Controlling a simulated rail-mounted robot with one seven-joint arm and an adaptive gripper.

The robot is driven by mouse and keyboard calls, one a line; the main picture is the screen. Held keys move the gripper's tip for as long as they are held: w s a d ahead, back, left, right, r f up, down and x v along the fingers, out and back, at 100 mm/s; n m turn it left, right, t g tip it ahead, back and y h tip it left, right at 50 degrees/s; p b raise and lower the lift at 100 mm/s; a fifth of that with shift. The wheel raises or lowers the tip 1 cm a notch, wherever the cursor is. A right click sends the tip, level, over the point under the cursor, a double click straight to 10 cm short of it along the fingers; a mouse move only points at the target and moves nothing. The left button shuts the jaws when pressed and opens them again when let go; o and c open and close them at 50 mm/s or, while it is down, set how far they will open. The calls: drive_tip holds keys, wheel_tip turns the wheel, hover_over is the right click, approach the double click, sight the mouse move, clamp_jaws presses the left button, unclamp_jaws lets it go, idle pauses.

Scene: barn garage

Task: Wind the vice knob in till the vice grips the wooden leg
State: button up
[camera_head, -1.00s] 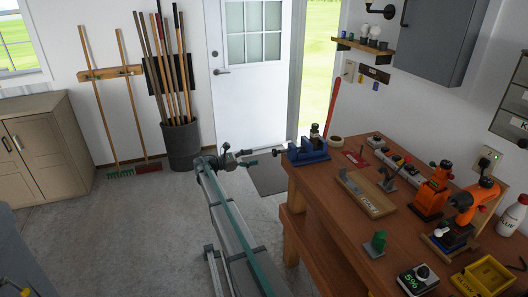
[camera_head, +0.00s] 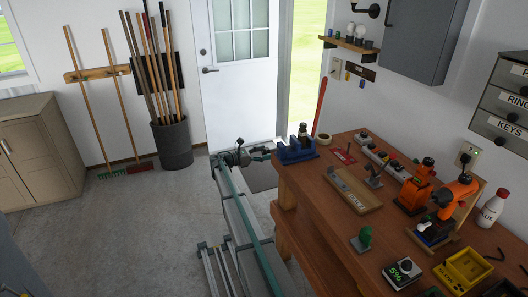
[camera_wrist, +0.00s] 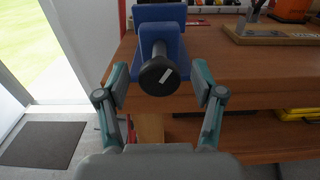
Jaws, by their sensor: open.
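The blue vice (camera_head: 297,148) sits at the far left corner of the wooden workbench. My gripper (camera_wrist: 161,86) is open, one finger on each side of the knob, with gaps visible on both sides. In the head view my gripper (camera_head: 262,153) is at the left of the vice. The wooden leg cannot be made out clearly between the jaws.
The workbench (camera_head: 310,185) carries a wooden jig board (camera_head: 352,190), an orange drill (camera_head: 455,200), an orange tool (camera_head: 416,188), a yellow bin (camera_head: 465,268) and a glue bottle (camera_head: 491,208). A dark mat (camera_wrist: 42,143) lies on the floor by the door. Floor left of the bench is open.

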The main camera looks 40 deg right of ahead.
drive_tip(key=shift+d, duration=0.2)
drive_tip(key=c, duration=1.2)
drive_tip(key=shift+o, duration=0.2)
drive_tip(key=shift+f+m+b, duration=0.2)
drive_tip(key=shift+m+b, duration=0.2)
drive_tip(key=shift+b, duration=0.3)
